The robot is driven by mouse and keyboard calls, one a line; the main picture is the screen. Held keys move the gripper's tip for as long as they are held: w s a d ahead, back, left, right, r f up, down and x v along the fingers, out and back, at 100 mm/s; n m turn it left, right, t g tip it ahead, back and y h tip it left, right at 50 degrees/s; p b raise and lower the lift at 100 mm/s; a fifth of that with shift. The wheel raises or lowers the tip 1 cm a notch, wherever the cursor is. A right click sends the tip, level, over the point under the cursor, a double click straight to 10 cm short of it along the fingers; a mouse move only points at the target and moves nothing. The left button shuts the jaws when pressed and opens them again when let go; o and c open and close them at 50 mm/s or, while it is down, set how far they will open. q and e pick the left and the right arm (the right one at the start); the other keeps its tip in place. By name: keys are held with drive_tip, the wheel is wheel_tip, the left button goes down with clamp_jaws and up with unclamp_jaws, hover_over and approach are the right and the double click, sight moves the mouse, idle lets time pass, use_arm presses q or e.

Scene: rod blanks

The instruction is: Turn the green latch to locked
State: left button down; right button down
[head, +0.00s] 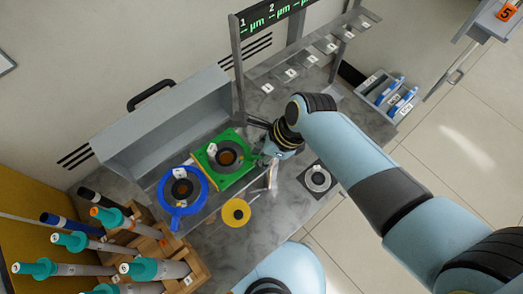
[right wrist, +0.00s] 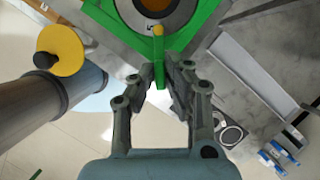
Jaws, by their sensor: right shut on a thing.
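The green latch (right wrist: 159,76) is a narrow green bar with a yellow tip, seen in the right wrist view at the near edge of the green fixture (head: 236,177). The fixture is a square green plate around a dark ring with a brown centre. My right gripper (right wrist: 161,82) is shut on the green latch, one finger on each side of the bar. In the head view the right gripper (head: 265,158) is at the right side of the fixture, and its fingers partly hide the latch. I cannot tell a lock marking. My left gripper is not in view.
A blue ring fixture (head: 163,190) stands left of the green one. A yellow disc (head: 236,212) is in front. A wooden rack (head: 196,273) with several teal-handled tools is at lower left. A grey shelf frame (head: 237,60) stands behind. A round grey part (head: 317,179) lies to the right.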

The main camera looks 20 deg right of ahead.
drive_tip(key=c, duration=1.4)
unclamp_jaws()
drive_tip(key=shift+d+r, duration=0.1)
drive_tip(key=v, duration=1.1)
drive_tip(key=shift+s+r, duration=0.1)
drive_tip(key=shift+r, duration=0.3)
